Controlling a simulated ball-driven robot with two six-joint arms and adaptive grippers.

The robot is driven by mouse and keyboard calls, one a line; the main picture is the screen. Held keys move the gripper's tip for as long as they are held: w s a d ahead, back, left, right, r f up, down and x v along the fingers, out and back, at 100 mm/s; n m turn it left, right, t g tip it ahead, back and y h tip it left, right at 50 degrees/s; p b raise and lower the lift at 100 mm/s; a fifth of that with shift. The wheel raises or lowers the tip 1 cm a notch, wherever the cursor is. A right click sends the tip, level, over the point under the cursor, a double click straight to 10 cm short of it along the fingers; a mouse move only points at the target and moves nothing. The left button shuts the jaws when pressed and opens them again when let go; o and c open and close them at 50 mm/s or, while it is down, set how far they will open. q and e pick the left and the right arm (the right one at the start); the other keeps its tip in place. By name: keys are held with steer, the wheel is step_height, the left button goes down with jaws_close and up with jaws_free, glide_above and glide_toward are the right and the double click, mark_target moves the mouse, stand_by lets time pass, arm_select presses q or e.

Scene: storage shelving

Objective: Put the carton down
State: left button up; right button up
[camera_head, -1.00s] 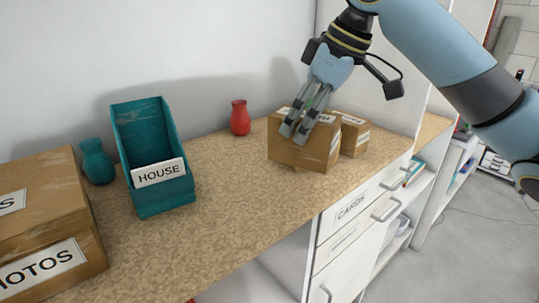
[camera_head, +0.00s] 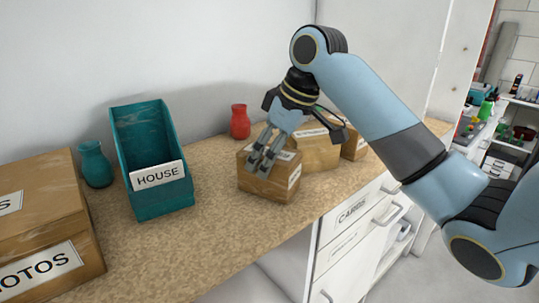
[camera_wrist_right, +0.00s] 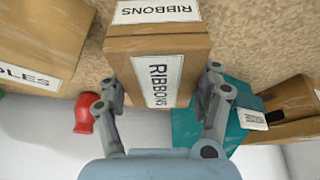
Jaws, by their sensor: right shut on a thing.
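A brown carton (camera_head: 262,187) is on or just above the counter, left of two other cartons in the head view. I cannot tell whether its underside touches the counter. My right gripper (camera_head: 262,163) reaches down over it and is shut on it. In the right wrist view the gripper's fingers (camera_wrist_right: 160,98) lie on either side of the carton (camera_wrist_right: 190,42), which carries white RIBBONS labels. My left gripper is not in view.
Two brown cartons, a middle one (camera_head: 316,157) and a right one (camera_head: 358,149), stand behind to the right. A red vase (camera_head: 240,122) stands behind. A teal HOUSE bin (camera_head: 160,200), teal vase (camera_head: 96,165) and PHOTOS box (camera_head: 45,225) are left. Speckled counter (camera_head: 215,225) is free between.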

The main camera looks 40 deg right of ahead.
steer(key=shift+f, duration=0.1)
steer(key=o, duration=1.3)
steer(key=p+v, duration=0.1)
steer(key=v, duration=1.1)
